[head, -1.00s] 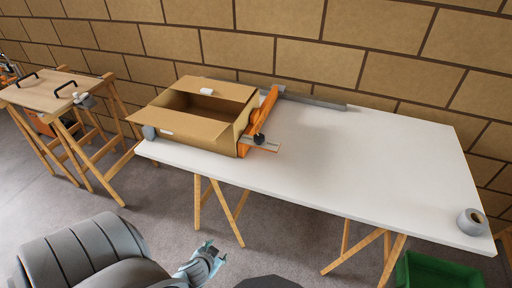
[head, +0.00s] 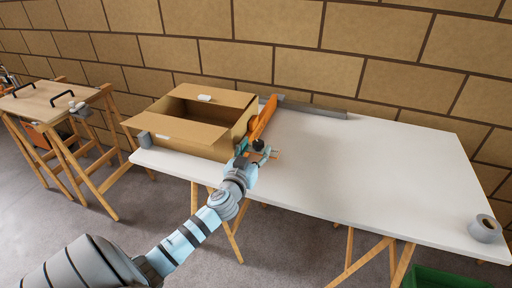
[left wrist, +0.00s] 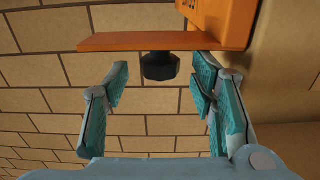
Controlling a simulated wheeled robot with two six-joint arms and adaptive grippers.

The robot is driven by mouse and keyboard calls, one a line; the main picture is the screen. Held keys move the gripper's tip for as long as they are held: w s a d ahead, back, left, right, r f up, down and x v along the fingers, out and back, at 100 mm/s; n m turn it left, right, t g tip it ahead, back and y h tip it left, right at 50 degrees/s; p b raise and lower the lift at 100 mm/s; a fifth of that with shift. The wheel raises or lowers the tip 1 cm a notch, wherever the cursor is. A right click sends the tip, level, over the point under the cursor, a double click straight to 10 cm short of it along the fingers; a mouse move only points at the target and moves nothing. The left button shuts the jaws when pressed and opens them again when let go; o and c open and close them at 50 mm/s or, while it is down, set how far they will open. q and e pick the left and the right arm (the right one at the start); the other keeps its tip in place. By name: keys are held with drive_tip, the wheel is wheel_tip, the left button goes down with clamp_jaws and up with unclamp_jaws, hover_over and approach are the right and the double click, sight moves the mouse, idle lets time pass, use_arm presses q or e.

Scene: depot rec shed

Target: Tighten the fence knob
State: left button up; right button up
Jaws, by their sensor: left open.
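The orange fence (head: 262,120) stands on the white table (head: 350,165), along the right side of an open cardboard box. Its black knob (head: 258,145) is at the near end, partly hidden by my left gripper (head: 257,157). In the left wrist view the knob (left wrist: 160,66) is dark and faceted, against an orange plate (left wrist: 150,41) of the fence. My left gripper (left wrist: 160,84) is open, with one teal-padded finger on each side of the knob. Gaps show between the knob and both fingers. My right gripper is not in view.
The cardboard box (head: 180,143) stands left of the fence, flaps open. A grey metal rail (head: 315,109) lies along the table's back. A grey roll (head: 484,229) sits at the right corner. The table's middle and right are clear. A wooden stand (head: 50,98) is at left, a green crate (head: 440,279) below right.

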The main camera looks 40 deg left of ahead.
use_arm(q)
drive_tip(key=shift+w+a, duration=0.15)
drive_tip(key=shift+w, duration=0.25)
drive_tip(key=c, duration=1.1)
drive_tip(key=shift+c, duration=0.2)
